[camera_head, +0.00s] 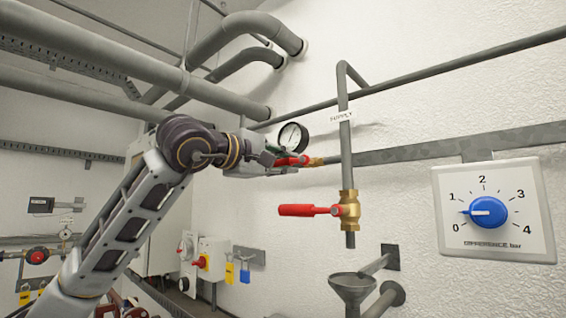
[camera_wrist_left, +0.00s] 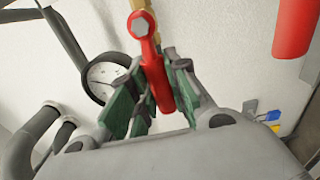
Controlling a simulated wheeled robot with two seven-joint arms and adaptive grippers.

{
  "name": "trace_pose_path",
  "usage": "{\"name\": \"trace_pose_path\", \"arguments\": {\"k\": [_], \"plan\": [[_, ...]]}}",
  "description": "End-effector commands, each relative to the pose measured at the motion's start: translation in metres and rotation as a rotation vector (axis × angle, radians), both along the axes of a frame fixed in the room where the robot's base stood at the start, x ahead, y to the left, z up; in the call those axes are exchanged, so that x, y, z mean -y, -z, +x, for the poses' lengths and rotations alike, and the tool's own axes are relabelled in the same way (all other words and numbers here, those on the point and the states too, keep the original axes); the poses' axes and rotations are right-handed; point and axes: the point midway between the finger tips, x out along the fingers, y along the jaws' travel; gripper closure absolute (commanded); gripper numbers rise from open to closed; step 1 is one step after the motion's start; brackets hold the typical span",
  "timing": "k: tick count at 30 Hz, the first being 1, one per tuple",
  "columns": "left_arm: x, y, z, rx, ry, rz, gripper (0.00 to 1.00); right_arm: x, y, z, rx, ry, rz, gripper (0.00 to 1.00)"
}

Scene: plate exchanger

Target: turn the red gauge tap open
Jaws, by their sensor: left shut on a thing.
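The red gauge tap (camera_head: 297,160) is a short red lever on a brass fitting (camera_head: 316,161), just below the round gauge (camera_head: 292,137). My left gripper (camera_head: 283,161) is at the lever in the head view, coming in from the left. In the left wrist view the red lever (camera_wrist_left: 155,70) runs down between the green-padded fingers of my left gripper (camera_wrist_left: 155,100), which are shut on it. The lever's bolted end shows above the fingers. The gauge (camera_wrist_left: 105,78) shows just left of them. My right gripper does not show.
A second red lever (camera_head: 308,210) on a brass valve (camera_head: 349,210) hangs below the pipe labelled SUPPLY (camera_head: 344,117). A funnel (camera_head: 352,287) stands beneath it. A white dial panel (camera_head: 495,210) with a blue knob is on the wall at right. Grey pipes (camera_head: 110,58) cross the upper left.

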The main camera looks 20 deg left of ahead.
Motion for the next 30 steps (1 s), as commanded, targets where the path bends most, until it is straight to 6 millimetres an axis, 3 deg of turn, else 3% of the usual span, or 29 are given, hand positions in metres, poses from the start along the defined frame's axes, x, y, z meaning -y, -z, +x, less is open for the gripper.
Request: {"name": "trace_pose_path", "arguments": {"k": [17, 18, 22, 30], "plan": [[0.002, 0.0, 0.0, 0.013, 0.003, 0.043, 1.0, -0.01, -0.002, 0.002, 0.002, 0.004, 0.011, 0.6], [0.002, 0.0, 0.0, 0.013, 0.003, 0.043, 0.79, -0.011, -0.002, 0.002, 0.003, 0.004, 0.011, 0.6], [0.001, -0.001, 0.0, 0.013, 0.002, 0.041, 0.62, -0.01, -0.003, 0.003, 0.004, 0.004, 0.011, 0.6], [0.001, -0.001, 0.0, 0.014, 0.002, 0.039, 0.6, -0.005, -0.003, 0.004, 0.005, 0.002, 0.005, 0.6]]}}
